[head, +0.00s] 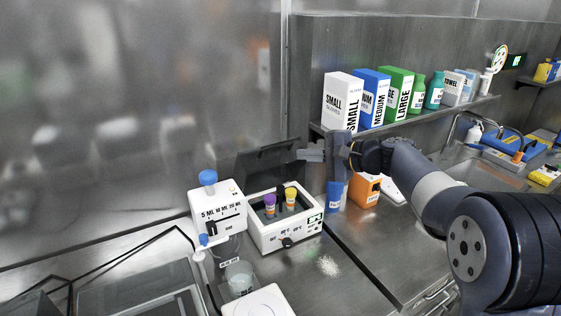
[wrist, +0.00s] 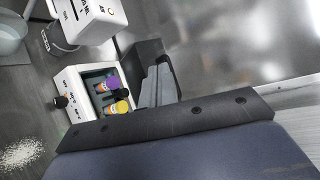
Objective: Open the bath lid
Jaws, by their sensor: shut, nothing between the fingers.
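The bath (head: 288,228) is a white box with a dial on its front, standing on the counter. Its dark lid (head: 268,158) is raised at the back, leaning up and away from the opening. Purple-capped and yellow-capped tubes stand inside. In the wrist view the bath (wrist: 72,92) is open, with the lid (wrist: 146,62) upright beside it. My gripper (head: 302,154) is shut and empty at the lid's upper right end; I cannot tell if it touches the lid. Its fingers (wrist: 160,84) overlap the lid in the wrist view.
A white dispenser with a blue cap (head: 213,205) stands left of the bath. A blue container (head: 334,196) and an orange box (head: 364,190) stand to the right. A shelf (head: 440,110) of boxes and bottles is above. White powder (head: 328,265) lies on the counter in front.

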